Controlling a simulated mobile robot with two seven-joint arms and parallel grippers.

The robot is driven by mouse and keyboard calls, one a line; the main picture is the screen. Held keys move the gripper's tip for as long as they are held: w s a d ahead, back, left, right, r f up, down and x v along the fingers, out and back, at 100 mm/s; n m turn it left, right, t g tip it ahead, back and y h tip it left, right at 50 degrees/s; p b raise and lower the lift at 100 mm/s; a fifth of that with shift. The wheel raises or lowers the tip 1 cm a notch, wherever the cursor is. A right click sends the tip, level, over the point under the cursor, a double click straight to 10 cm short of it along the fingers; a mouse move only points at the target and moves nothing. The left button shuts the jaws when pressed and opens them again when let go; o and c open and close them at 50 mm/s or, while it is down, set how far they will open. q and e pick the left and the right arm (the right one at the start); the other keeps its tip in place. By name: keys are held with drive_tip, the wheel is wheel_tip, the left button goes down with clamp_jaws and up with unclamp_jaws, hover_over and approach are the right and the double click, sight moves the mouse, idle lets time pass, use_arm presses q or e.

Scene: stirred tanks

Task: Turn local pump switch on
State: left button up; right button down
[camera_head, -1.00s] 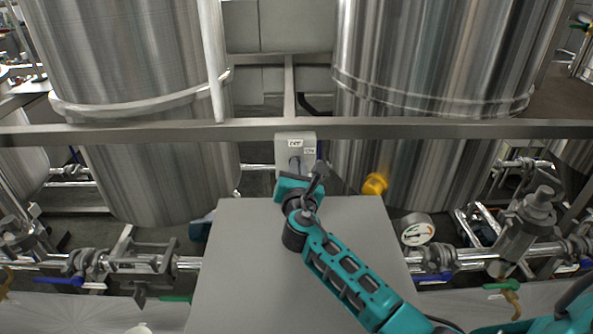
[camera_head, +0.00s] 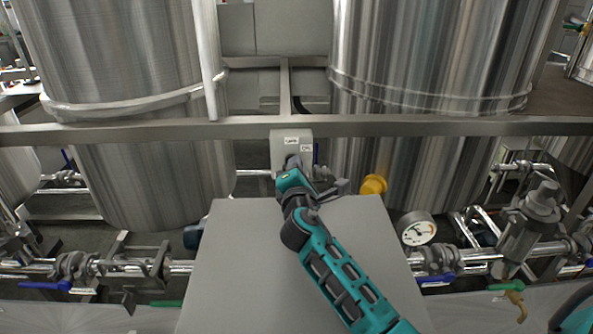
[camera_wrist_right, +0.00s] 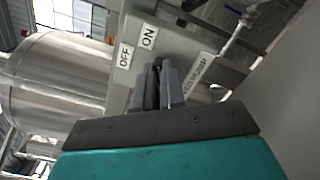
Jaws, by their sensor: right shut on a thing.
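The local pump switch is on a grey box (camera_head: 277,150) fixed at the frame rail, between the two tanks. The box also shows in the right wrist view (camera_wrist_right: 172,42), with an OFF label (camera_wrist_right: 125,56) and an ON label (camera_wrist_right: 149,36). My right gripper (camera_head: 292,162) is at the front of the box, below the labels. In the right wrist view its fingers (camera_wrist_right: 158,76) are close together, shut on the dark switch knob, which they mostly hide. I cannot tell exactly where the knob points. My left gripper is not in view.
A steel rail (camera_head: 400,127) crosses behind the box, with large steel tanks (camera_head: 120,160) on both sides. A flat grey cabinet top (camera_head: 240,260) lies under my right arm. A yellow knob (camera_head: 374,185) and a pressure gauge (camera_head: 416,229) stand to the right.

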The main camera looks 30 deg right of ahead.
idle(0.6)
drive_tip(key=c, duration=1.2)
unclamp_jaws()
drive_tip(key=v, duration=1.3)
